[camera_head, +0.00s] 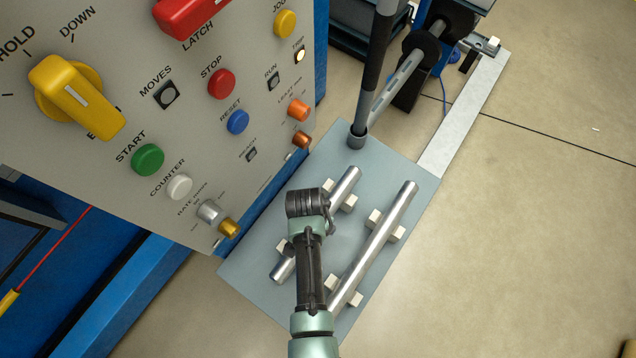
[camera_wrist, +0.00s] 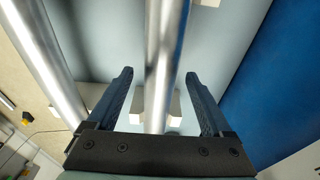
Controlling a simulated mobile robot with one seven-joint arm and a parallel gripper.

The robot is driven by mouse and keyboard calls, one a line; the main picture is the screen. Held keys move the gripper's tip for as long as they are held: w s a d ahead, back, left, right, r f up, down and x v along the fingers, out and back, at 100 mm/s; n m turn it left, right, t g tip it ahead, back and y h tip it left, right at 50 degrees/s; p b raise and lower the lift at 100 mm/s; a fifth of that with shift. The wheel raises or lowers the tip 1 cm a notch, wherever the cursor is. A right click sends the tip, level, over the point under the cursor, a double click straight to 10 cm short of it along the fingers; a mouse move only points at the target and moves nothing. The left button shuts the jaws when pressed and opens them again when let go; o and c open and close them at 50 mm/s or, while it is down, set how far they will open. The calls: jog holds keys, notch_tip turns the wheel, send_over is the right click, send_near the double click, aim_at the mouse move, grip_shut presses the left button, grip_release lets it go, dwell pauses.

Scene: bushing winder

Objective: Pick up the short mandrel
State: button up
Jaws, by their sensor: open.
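The short mandrel (camera_head: 345,181), a silvery round bar, lies on small pale blocks on the grey-blue plate (camera_head: 262,236). My arm covers its middle in the head view. In the wrist view the short mandrel (camera_wrist: 163,45) runs between the two dark fingers of my gripper (camera_wrist: 159,73), which are open with a gap on each side. I cannot tell how far the fingertips reach down beside it. The long mandrel (camera_head: 385,228) lies roughly parallel on the right in the head view. It shows at the left in the wrist view (camera_wrist: 45,55).
The control panel (camera_head: 130,110) with its knobs and buttons rises left of the plate. An upright post (camera_head: 374,70) stands at the plate's far end. Pale blocks (camera_head: 376,220) support the long mandrel. Open floor (camera_head: 500,240) lies to the right.

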grip_shut()
dwell(0.4)
dwell(1.0)
